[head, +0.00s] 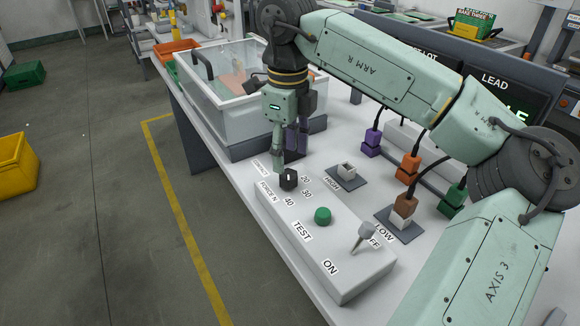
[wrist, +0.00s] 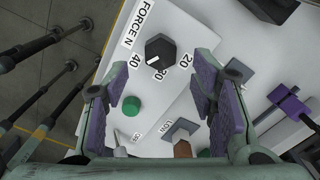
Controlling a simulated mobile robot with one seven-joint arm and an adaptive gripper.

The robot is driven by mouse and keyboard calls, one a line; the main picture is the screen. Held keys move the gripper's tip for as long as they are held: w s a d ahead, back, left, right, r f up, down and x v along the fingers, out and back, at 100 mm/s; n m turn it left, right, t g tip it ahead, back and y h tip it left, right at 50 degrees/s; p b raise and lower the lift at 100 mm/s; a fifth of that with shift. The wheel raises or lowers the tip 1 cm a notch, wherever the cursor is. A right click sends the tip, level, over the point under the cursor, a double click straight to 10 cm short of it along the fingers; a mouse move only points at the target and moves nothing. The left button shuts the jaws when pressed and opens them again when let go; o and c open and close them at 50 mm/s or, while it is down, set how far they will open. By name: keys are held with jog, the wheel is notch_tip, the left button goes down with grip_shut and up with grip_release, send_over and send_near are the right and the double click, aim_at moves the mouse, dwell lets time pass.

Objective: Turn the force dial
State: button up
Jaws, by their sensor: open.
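The force dial is a black faceted knob (head: 288,179) on the left end of a white control box (head: 340,270). In the wrist view the dial (wrist: 160,48) has a white mark pointing between the 40 and 30 labels, closer to which I cannot tell. My gripper (head: 287,158) points down just above and behind the dial in the head view. In the wrist view my gripper (wrist: 160,85) is open, its purple-padded fingers wide apart with nothing between them. The dial shows beyond the fingertips, toward the top of the picture. I see no contact with it.
The box also carries a green TEST button (head: 322,215) and a toggle lever (head: 364,234). Plugs stand behind it, including a brown one (head: 405,205) by the LOW label. A clear-walled bin (head: 225,120) stands at the back left. Bare floor lies left of the bench.

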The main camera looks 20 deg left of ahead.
aim_at(288, 174)
jog(key=shift+f+p, duration=0.45)
jog(key=shift+f, duration=2.25)
jog(key=shift+c, duration=0.4)
jog(key=c, duration=1.1)
